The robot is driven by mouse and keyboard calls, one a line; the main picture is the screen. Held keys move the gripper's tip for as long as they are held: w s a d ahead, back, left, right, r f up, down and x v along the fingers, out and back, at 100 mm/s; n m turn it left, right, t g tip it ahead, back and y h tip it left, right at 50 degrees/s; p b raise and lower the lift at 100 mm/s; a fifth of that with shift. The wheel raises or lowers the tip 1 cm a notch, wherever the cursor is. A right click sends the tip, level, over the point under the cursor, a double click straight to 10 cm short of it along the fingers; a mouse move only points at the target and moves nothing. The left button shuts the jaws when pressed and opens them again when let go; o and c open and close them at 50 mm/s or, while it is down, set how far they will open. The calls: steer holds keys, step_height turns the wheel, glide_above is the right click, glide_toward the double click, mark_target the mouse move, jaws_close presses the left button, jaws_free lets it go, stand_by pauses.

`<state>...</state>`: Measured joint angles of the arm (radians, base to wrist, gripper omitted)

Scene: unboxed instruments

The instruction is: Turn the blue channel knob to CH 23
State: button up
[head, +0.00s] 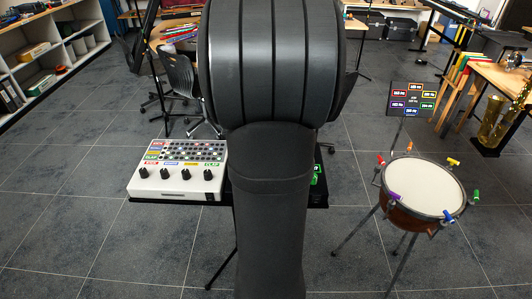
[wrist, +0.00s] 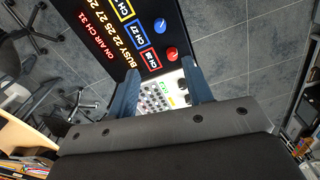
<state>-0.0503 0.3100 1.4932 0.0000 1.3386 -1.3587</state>
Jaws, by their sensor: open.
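Boxed CH labels sit beside the knobs; the blue box reads CH 27. The blue knob's pointer is too small to read. In the head view my arm hides the gripper and both knobs.
A white mixer (head: 175,187) with several black knobs stands on a dark stand, left of my arm. A drum (head: 424,188) with coloured clamps stands at the right, with a sign (head: 411,100) behind it. Shelves and chairs are farther back. Open floor lies in front.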

step_height(320, 180, down, 19)
steer(key=m, duration=2.7)
steer(key=shift+f, duration=0.15)
steer(key=c, duration=1)
